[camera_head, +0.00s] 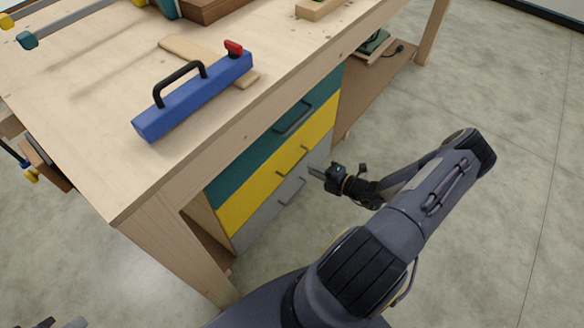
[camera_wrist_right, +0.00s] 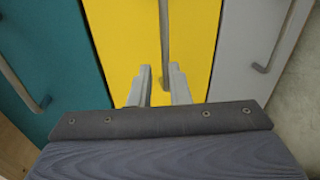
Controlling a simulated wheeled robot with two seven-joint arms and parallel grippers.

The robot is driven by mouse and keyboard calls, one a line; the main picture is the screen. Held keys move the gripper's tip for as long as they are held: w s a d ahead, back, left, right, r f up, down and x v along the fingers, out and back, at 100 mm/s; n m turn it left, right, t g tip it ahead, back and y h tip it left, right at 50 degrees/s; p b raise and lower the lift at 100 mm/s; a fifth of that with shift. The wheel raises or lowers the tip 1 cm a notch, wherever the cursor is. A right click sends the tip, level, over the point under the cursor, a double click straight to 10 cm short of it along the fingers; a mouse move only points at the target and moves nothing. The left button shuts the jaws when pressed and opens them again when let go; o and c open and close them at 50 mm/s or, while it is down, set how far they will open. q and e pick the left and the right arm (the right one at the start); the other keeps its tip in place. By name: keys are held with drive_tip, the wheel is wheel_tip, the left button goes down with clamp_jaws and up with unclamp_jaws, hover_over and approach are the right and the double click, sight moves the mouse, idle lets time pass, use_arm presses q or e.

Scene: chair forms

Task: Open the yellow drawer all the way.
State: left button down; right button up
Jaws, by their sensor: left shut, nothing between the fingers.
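The yellow drawer (camera_head: 262,178) is the middle one of three drawers under the workbench, and its front looks flush with the others. Its grey bar handle (camera_head: 292,161) crosses the front. My right gripper (camera_head: 316,172) is in front of the drawers, close to this handle. In the right wrist view its two fingers (camera_wrist_right: 161,88) are apart, facing the yellow front (camera_wrist_right: 125,45). The handle (camera_wrist_right: 165,45) lines up between them; I cannot tell whether they reach around it. My left gripper (camera_head: 58,323) barely shows at the bottom left corner, shut and empty.
A teal drawer (camera_head: 245,160) is above and a grey drawer (camera_head: 262,215) below. The workbench top (camera_head: 100,130) carries a blue level-like tool (camera_head: 195,97) with a black handle. The concrete floor (camera_head: 480,230) to the right is clear.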

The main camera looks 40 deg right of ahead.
sight(298, 162)
drive_tip(key=shift+m, duration=0.3)
drive_tip(key=x, duration=0.5)
drive_tip(key=b+x, duration=0.1)
drive_tip(key=x, duration=0.1)
drive_tip(key=shift+w+f, duration=0.35)
drive_tip(key=shift+f, duration=0.1)
clamp_jaws()
